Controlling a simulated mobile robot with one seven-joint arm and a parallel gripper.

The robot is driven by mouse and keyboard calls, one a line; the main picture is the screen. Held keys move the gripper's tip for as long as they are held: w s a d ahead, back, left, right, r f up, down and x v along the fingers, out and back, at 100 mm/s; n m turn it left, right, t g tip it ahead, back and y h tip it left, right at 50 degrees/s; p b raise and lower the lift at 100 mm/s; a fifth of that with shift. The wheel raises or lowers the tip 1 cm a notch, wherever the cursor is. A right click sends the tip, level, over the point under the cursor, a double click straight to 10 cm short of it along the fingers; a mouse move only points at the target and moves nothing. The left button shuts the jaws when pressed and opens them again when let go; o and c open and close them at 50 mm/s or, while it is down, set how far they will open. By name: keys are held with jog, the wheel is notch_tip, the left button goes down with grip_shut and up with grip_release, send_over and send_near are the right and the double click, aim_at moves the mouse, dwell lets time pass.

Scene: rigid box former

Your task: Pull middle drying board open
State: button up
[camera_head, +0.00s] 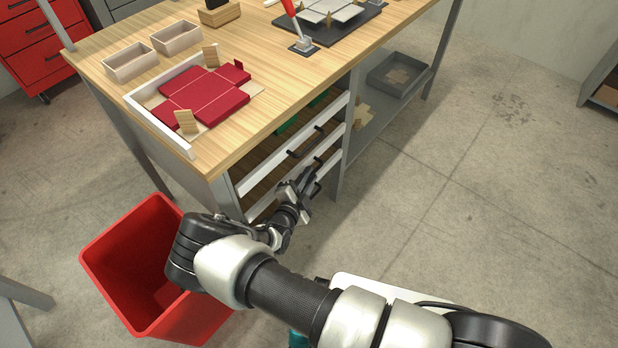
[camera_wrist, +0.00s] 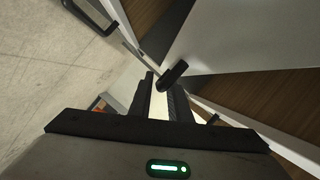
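Drying boards with white front strips and dark handles sit in a rack under the wooden bench. An upper front (camera_head: 262,180) and its black handle (camera_head: 306,144) show clearly in the head view. A lower white front (camera_head: 331,154) is partly covered by my gripper (camera_head: 306,186), so I cannot tell for certain which board is the middle one. My gripper is beside the lower front. In the wrist view my gripper (camera_wrist: 160,92) has a gap between its fingers, with a dark handle (camera_wrist: 174,74) at the fingertips. I cannot tell whether they touch.
A red bin (camera_head: 120,268) stands on the floor left of my arm. The bench top (camera_head: 250,97) carries a red box blank in a white-edged frame (camera_head: 158,127) and two small trays. A grey shelf (camera_head: 366,145) is right of the rack. The floor in front is clear on the right.

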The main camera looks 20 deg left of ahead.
jog(key=shift+w, duration=0.2)
jog(key=shift+c, duration=0.3)
grip_shut()
jog(key=shift+s+d, duration=0.1)
jog(key=shift+d, duration=0.05)
